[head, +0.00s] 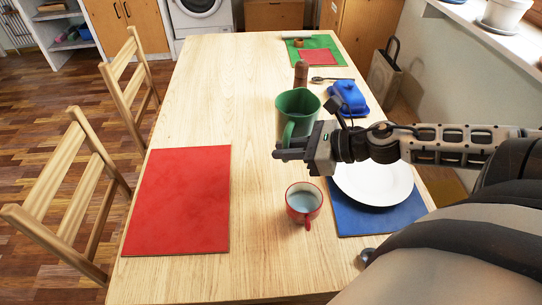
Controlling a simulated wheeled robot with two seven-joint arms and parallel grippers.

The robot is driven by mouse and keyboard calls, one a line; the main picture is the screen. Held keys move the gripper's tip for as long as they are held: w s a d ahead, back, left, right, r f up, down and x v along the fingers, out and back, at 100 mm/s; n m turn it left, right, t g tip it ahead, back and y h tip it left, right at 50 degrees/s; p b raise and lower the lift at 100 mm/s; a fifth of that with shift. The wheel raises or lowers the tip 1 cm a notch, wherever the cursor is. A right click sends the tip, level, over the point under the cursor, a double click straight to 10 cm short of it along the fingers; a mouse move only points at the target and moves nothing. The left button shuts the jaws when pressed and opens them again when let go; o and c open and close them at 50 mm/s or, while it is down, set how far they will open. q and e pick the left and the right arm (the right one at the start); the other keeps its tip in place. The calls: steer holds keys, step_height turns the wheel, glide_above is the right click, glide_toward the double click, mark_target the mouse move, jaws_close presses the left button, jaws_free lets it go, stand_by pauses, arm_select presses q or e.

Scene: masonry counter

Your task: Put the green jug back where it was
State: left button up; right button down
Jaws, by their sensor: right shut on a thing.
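The green jug (309,106) is upright near the middle of the table, its open top facing up and its handle toward me. My right gripper (279,152) comes in from the right and is shut on the jug's handle (288,133). The gripper hides the jug's lower part, so I cannot tell whether its base touches the table. My left gripper is not in view.
A red mug (303,202) stands in front of the jug. A white plate (372,186) lies on a blue mat (350,222) at right. A blue butter dish (347,98) and brown shaker (301,72) stand behind. The wooden table (205,100) is bare left of the jug, beyond a red mat (180,200).

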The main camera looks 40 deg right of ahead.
steer(key=shift+w+d+f+b, duration=0.35)
steer(key=shift+w+f, duration=1)
steer(key=shift+f, duration=0.35)
steer(key=shift+w+d+f+b, duration=0.2)
steer(key=shift+w+f+b, duration=0.15)
steer(key=shift+w+f, duration=1.15)
steer(key=shift+w+d+f+b, duration=0.35)
steer(key=shift+w+f, duration=0.85)
steer(key=shift+f, duration=0.65)
steer(key=shift+f, duration=0.15)
steer(key=c, duration=1.4)
jaws_free()
steer(key=shift+s+a+f, duration=0.1)
